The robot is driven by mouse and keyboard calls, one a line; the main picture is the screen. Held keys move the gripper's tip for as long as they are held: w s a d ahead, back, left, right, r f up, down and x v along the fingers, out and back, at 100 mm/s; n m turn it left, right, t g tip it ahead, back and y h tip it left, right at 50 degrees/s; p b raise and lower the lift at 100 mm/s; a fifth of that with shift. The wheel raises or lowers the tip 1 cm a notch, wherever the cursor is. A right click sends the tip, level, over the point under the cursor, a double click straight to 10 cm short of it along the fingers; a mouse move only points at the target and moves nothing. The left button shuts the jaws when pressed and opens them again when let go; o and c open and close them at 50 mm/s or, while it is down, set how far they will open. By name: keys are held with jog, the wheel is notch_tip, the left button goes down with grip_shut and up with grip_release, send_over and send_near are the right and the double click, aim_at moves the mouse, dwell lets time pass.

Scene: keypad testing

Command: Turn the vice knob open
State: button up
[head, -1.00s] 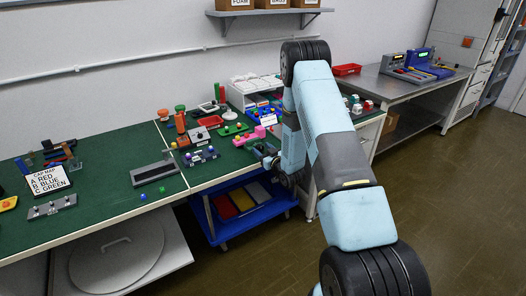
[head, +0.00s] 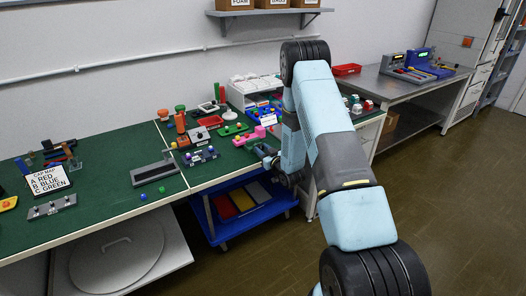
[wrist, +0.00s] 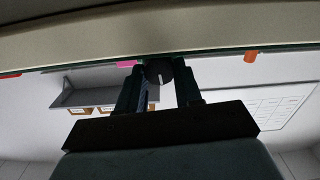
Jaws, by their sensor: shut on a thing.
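A dark round knob with a white mark (wrist: 158,73) shows in the wrist view at the table's edge. My gripper (wrist: 158,84) has one finger on each side of this knob and is shut on it. In the head view my gripper (head: 264,152) is at the front edge of the green table, low beside a pink block (head: 244,140). The knob is hidden or too small to make out there, and I cannot see the body it belongs to clearly.
The green-topped table (head: 110,195) holds a grey fixture (head: 155,172), a cap map sign (head: 47,181) and several coloured parts. A blue cart (head: 223,237) stands under the table near my arm. A metal bench (head: 395,90) is at the right. The floor in front is clear.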

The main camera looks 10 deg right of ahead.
jog(key=shift+n, duration=0.3)
jog(key=shift+a+n, duration=0.15)
jog(key=shift+n, duration=2.45)
jog(key=o, duration=1)
jog(key=shift+o, duration=0.2)
jog(key=shift+s, duration=0.15)
jog(key=v, duration=1.3)
jog(key=shift+s, duration=0.25)
